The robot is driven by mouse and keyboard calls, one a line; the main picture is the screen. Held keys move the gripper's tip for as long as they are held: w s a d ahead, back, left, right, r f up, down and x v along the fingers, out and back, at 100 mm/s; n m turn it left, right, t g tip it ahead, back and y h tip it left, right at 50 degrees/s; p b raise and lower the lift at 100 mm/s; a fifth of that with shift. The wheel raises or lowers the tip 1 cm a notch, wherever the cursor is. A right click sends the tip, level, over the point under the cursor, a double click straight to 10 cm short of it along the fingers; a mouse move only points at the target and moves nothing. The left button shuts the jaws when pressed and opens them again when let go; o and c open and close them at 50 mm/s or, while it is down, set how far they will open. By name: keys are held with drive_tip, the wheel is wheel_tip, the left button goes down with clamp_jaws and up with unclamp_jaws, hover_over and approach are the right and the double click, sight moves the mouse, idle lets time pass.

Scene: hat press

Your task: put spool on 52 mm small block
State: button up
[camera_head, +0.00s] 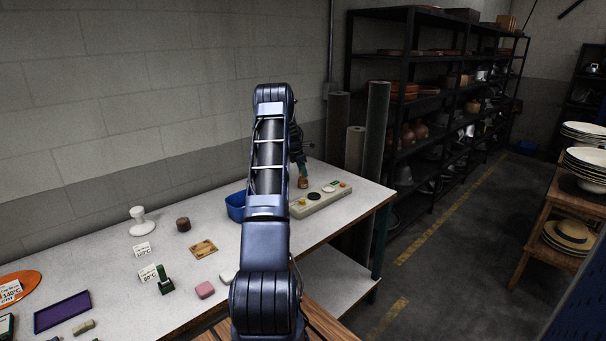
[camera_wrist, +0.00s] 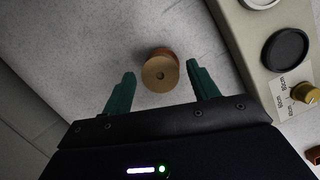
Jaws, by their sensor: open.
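The spool (camera_wrist: 160,80), a round tan end with a small centre hole and a red-brown body below it, lies between and a little beyond the fingertips of my gripper (camera_wrist: 161,69) in the wrist view. It appears as a small brown piece (camera_head: 303,183) in the head view. The green fingers are open, with a gap on both sides of the spool. A long beige panel (camera_head: 322,202) beside the spool carries a black disc (camera_wrist: 285,49) and a pale disc (camera_head: 329,188). I cannot tell which piece is the 52 mm small block, as the labels are too small to read.
A brass knob (camera_wrist: 304,93) stands on the panel. A blue bin (camera_head: 235,206) is partly hidden behind my arm. A white stand (camera_head: 141,222), a dark brown cylinder (camera_head: 183,224) and a pink block (camera_head: 205,290) stand left on the white table (camera_head: 110,265).

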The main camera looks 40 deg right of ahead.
drive_tip(key=v, duration=1.1)
drive_tip(key=a+r+m+t, duration=0.1)
drive_tip(key=a+r+m, duration=0.1)
drive_tip(key=a+r, duration=0.65)
drive_tip(key=a+r+m+t, duration=0.1)
drive_tip(key=a+r, duration=0.4)
drive_tip(key=a, duration=0.6)
drive_tip(key=s+a+r+m, duration=0.1)
drive_tip(key=s+a+r, duration=0.2)
drive_tip(key=a, duration=0.3)
drive_tip(key=s+a+r+m+t, duration=0.1)
drive_tip(key=s+a+r, duration=0.1)
drive_tip(key=a, duration=0.4)
drive_tip(key=s+a+r+m, duration=0.1)
drive_tip(key=s+a+r, duration=0.2)
drive_tip(key=a, duration=0.3)
drive_tip(key=s+a+r+m+t+y, duration=0.2)
drive_tip(key=s+a+m, duration=0.2)
drive_tip(key=s+a, duration=1.2)
drive_tip(key=s+a+f+m+y, duration=0.1)
drive_tip(key=s+a+f+m, duration=0.2)
drive_tip(key=s+a+f, duration=0.3)
drive_tip(key=s+a, duration=0.4)
drive_tip(key=s, duration=0.4)
drive_tip(key=shift+m+t, duration=0.3)
drive_tip(key=shift+t, duration=0.1)
